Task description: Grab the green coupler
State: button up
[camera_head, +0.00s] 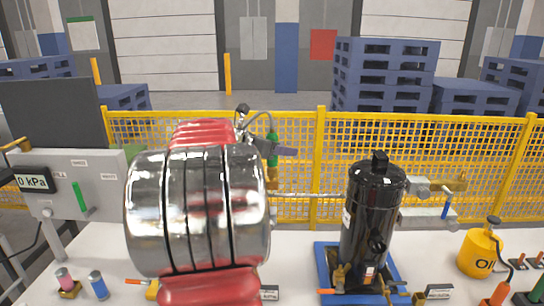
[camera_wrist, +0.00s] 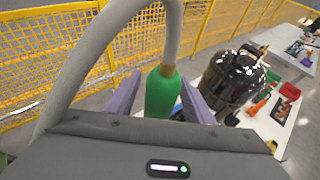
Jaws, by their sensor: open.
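The green coupler (camera_wrist: 162,94) hangs at the end of a grey hose (camera_wrist: 105,40), with a brass collar at its top in the wrist view. In the head view the coupler (camera_head: 272,159) shows above and below a purple finger, in front of the yellow fence. My gripper (camera_wrist: 162,84) is open, with one purple finger on each side of the coupler. In the head view my gripper (camera_head: 277,147) is partly hidden behind my own red and chrome arm. Whether either finger touches the coupler cannot be told. The coupler's lower end is hidden in the wrist view.
A black compressor (camera_head: 372,220) stands in a blue tray (camera_head: 328,284) right of the gripper. A grey panel with a gauge (camera_head: 33,183) is at left. A yellow oil can (camera_head: 479,252) is at right. Yellow mesh fence (camera_head: 400,150) runs behind the white table.

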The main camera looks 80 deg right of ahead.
jog(key=shift+c, duration=0.6)
grip_shut()
dwell(0.4)
notch_tip(320, 180, up, 10)
dwell(0.6)
dwell(0.3)
